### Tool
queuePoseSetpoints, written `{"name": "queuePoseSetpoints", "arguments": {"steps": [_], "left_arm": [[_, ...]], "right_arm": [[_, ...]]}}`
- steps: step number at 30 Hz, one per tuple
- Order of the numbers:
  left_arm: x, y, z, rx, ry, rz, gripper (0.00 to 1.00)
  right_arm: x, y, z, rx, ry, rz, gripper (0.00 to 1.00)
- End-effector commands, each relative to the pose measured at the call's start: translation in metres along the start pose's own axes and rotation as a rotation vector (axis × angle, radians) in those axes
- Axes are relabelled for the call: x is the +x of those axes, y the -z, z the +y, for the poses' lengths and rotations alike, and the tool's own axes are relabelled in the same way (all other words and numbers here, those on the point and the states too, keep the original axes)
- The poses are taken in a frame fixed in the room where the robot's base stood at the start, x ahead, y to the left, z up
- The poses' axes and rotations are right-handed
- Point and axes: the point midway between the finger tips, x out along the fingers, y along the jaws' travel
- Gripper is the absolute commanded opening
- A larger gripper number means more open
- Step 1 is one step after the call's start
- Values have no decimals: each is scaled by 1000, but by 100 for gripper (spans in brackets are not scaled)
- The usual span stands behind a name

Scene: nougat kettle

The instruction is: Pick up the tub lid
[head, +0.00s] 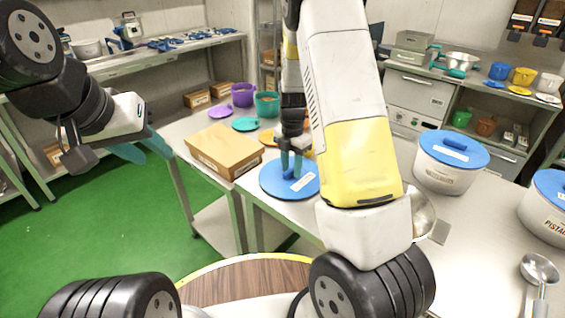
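The blue tub lid (272,184), a round disc with a white label, lies on the table by its near left edge. My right gripper (291,172) points down over the middle of this lid, its teal fingers at or just above the lid's centre. The fingers and the arm hide any handle there, and I cannot tell whether they grip it. My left gripper (147,151) is out to the left over the floor, away from the lid. Its teal fingers look spread apart and empty.
A cardboard box (224,150) sits just left of the lid. White tubs with blue lids (447,178) stand at the right. Purple and teal tubs (266,104) stand behind. A metal bowl (424,216) is partly hidden by my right arm.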

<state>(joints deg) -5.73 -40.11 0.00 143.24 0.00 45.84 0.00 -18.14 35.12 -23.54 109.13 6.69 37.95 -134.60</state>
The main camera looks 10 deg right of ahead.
Motion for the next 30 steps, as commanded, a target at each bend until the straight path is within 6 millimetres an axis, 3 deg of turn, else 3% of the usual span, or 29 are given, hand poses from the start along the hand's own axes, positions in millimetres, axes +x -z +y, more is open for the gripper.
{"name": "queuePoseSetpoints", "arguments": {"steps": [1,4,5,17,30], "left_arm": [[0,0,0,0,0,0,36],[0,0,0,0,0,0,36],[0,0,0,0,0,0,36],[0,0,0,0,0,0,36],[0,0,0,0,0,0,36]], "right_arm": [[0,0,0,0,0,0,22],[0,0,0,0,0,0,2],[0,0,0,0,0,0,0],[-6,0,0,0,-2,0,0],[-85,0,1,0,-3,-1,0]]}}
